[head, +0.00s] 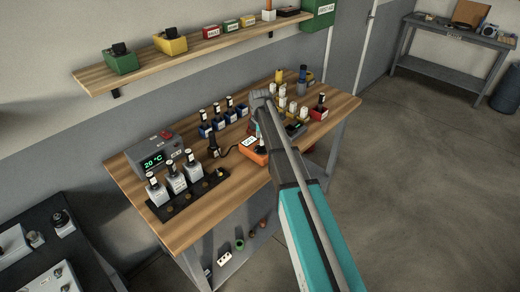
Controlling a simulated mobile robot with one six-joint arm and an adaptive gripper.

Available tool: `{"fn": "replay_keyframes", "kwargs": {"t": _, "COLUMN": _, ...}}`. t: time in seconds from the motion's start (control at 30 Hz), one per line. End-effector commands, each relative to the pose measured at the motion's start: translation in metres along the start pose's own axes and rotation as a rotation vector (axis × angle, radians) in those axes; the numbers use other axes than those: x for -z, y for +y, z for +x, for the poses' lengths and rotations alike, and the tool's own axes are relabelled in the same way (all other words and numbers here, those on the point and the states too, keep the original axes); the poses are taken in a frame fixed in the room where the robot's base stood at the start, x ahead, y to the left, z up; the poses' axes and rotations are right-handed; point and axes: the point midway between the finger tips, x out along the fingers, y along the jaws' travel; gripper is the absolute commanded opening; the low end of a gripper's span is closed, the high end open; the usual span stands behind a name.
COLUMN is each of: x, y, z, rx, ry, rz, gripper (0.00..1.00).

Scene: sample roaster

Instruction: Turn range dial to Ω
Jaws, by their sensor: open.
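An orange device (260,159) with a small pale display, which looks like a meter, lies near the front edge of the wooden bench (218,199). Its range dial and any Ω mark are too small or hidden to make out. My arm reaches in from the lower right, over the bench. My gripper (258,138) is small and partly hidden by my arm, just above the orange device. It is open, and I cannot tell whether it touches the device.
Left of the meter stand a box reading 20 °C (153,160) and several grey-white bottles on a black rack (187,205). Blue holders with dark bottles (219,121) stand behind it. Yellow and white-topped items stand to its right. A wall shelf (190,53) hangs above.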

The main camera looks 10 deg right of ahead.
Motion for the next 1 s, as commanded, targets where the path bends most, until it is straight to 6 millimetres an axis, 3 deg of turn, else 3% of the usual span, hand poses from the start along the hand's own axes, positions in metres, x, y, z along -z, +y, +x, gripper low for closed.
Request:
{"fn": "replay_keyframes", "kwargs": {"t": 0.4, "x": 0.0, "y": 0.0, "z": 0.032, "rx": 0.0, "ry": 0.0, "rz": 0.0, "gripper": 0.59}}
{"fn": "replay_keyframes", "kwargs": {"t": 1.0, "x": 0.001, "y": 0.0, "z": 0.037, "rx": 0.0, "ry": 0.0, "rz": -0.001, "gripper": 0.57}}
